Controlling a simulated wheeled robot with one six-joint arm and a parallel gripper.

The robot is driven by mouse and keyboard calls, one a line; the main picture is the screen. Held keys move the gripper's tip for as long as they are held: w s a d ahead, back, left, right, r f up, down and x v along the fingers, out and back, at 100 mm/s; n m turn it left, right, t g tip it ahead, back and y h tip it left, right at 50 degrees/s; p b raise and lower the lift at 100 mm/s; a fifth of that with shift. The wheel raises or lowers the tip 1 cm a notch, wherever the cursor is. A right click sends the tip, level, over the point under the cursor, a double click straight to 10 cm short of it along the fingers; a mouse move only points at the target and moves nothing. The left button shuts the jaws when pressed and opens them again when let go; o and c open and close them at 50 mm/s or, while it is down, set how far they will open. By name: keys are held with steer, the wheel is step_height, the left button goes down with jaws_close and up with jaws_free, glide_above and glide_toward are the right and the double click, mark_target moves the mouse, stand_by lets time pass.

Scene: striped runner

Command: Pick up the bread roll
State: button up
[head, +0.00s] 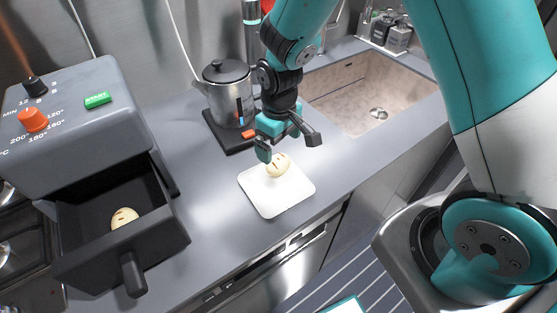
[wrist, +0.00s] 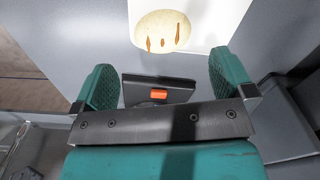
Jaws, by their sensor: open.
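A pale bread roll (head: 278,166) with dark score marks lies on a white square plate or board (head: 272,198) on the grey counter. A second, similar roll (head: 124,217) lies in the open drawer of the grey appliance. My gripper (head: 288,146) is just above the first roll, with its fingers apart and nothing visible between them. In the wrist view the roll (wrist: 161,32) shows at the top middle on the white board (wrist: 205,20), beyond my open fingers (wrist: 157,82). The fingers do not appear to touch it.
The grey appliance (head: 80,120) with its dark pulled-out drawer (head: 75,228) stands at left. A metal kettle (head: 228,90) on a black base stands close behind my gripper. A sink (head: 350,95) is at back right. Counter is clear between drawer and board.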

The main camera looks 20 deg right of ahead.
mark_target(277, 158)
steer(key=shift+w+a+f+p, duration=0.1)
steer(key=shift+f+p, duration=0.5)
steer(key=shift+f, duration=1.3)
steer(key=shift+w+a+f+p, duration=0.1)
steer(key=shift+f+p, duration=0.5)
steer(key=shift+f, duration=1.25)
steer(key=shift+c, duration=0.5)
steer(key=c, duration=0.9)
